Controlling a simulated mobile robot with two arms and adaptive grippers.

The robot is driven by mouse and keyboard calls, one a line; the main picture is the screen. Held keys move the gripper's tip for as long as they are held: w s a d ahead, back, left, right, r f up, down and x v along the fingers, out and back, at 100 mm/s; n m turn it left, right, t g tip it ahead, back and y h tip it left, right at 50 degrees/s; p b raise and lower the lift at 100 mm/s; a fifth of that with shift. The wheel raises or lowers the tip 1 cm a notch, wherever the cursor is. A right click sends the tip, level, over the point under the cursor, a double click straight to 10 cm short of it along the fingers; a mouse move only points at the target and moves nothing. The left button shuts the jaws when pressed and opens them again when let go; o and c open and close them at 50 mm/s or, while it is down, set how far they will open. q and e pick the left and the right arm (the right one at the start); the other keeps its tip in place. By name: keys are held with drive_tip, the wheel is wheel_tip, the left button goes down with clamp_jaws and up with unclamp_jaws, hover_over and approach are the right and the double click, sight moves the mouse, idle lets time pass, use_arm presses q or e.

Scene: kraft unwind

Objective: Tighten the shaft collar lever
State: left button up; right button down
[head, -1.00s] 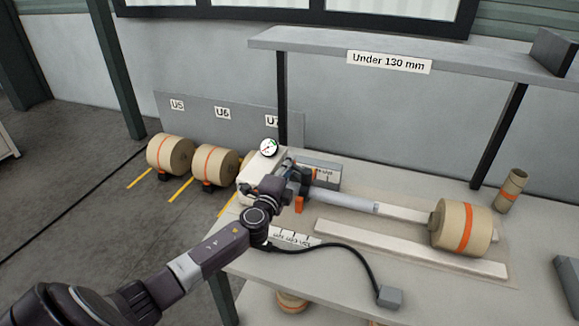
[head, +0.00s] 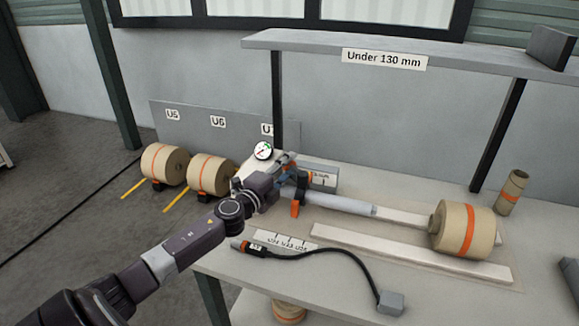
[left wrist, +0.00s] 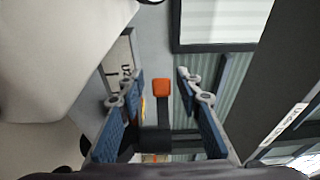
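The shaft collar (head: 302,184) is a dark ring around the grey shaft (head: 340,203) on the bench, with an orange-ended part (head: 296,208) hanging below it. My left gripper (head: 288,167) is at the shaft's left end, close to the collar, and partly hides it. In the left wrist view my left gripper (left wrist: 157,100) is open, its blue-padded fingers wide apart. An orange-tipped dark lever (left wrist: 161,88) shows between the fingers, with a gap on both sides. I cannot tell how far it lies in depth. My right gripper is not in view.
A dial gauge (head: 263,151) stands behind my left gripper. A kraft roll (head: 465,231) sits at the right by pale rails (head: 410,252). A black hose (head: 335,254) curves across the bench front. A shelf (head: 400,58) hangs above. More rolls (head: 210,174) stand at left.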

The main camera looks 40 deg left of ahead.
use_arm(q)
drive_tip(key=shift+s+d, duration=0.1)
drive_tip(key=shift+s, duration=0.45)
drive_tip(key=s, duration=1)
drive_tip(key=shift+s+d, duration=0.4)
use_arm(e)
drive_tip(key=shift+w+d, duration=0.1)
